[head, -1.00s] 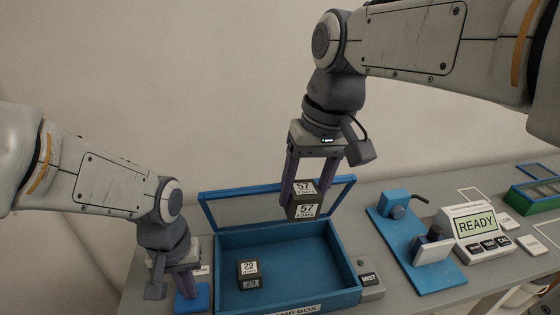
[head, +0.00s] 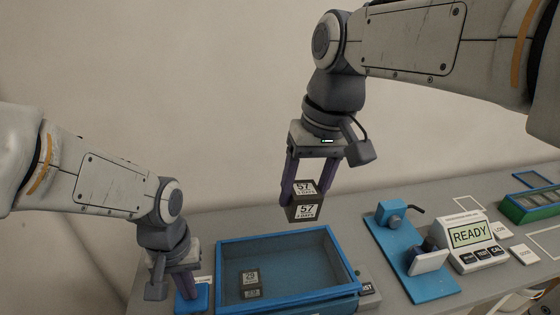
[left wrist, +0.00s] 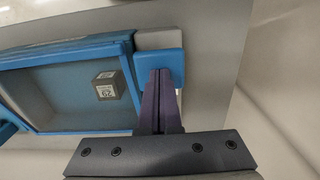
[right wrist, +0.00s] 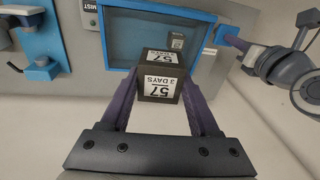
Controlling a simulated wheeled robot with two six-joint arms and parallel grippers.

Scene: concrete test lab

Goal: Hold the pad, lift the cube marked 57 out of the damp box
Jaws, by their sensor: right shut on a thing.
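The dark cube marked 57 (head: 306,211) hangs between the fingers of my right gripper (head: 304,190), which is shut on it. It is clear above the damp box (head: 340,290), near its back right corner, and also shows in the right wrist view (right wrist: 160,88). Another cube marked 29 (head: 250,283) is inside. My left gripper (head: 188,296) points down at the blue pad (head: 203,300) left of the box; its fingers are together, touching the pad.
Right of the box stand a MIST button unit (head: 367,288), a blue fixture (head: 410,265) with a white plate, and a READY display (head: 468,235). A green-sided tray (head: 530,208) is at the far right. The grey bench behind the box is clear.

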